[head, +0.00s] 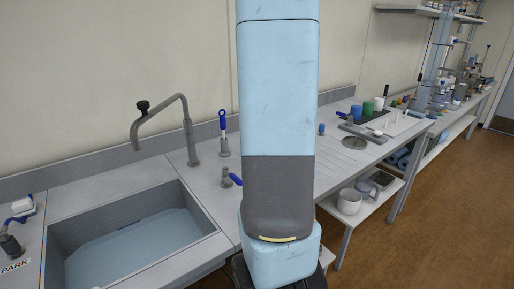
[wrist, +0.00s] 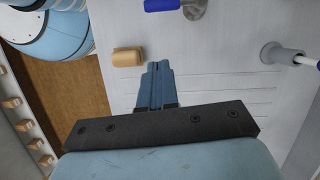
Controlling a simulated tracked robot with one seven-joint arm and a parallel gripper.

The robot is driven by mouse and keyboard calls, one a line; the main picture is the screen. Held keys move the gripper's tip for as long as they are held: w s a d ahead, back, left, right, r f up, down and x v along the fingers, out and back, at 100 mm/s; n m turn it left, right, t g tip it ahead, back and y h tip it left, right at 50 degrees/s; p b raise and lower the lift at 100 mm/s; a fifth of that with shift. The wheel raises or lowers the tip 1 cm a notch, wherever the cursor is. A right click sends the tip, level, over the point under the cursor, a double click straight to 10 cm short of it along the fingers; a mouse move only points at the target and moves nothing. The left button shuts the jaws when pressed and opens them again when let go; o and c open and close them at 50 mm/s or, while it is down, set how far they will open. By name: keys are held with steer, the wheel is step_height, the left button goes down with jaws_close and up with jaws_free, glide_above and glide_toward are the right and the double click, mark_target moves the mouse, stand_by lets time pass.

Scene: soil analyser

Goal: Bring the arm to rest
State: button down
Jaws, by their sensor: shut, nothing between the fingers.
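My gripper (wrist: 158,68) shows in the wrist view as two blue fingers held together, shut and empty. It is above the pale grooved worktop (wrist: 210,92), with bare surface around the fingertips. A small tan block (wrist: 127,57) lies just left of the fingertips in that view, apart from them. In the head view my light blue and dark grey arm stands upright in the middle and hides part of the bench; the gripper itself is not visible there.
A sink (head: 140,245) with a tap (head: 187,130) is at the left. Brown floor (head: 440,220) is open at right.

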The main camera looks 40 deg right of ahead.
steer(key=shift+r, duration=0.25)
steer(key=s+a+r+n+t+h, duration=0.1)
steer(key=s+a+r+n+t, duration=0.1)
steer(key=a+n, duration=0.4)
steer(key=s+a+r+n+t+h, duration=0.1)
steer(key=s+a+r+n, duration=0.3)
steer(key=a, duration=0.7)
steer(key=s+a+r+n+t+h, duration=0.1)
steer(key=s+a+r+n+t, duration=0.1)
steer(key=s+a+n, duration=0.3)
steer(key=a+r+n, duration=0.1)
steer(key=a+n, duration=0.1)
steer(key=a, duration=0.2)
steer(key=shift+a+r+n+t, duration=0.2)
steer(key=shift+r+n+t, duration=0.1)
steer(key=shift+r+t, duration=0.1)
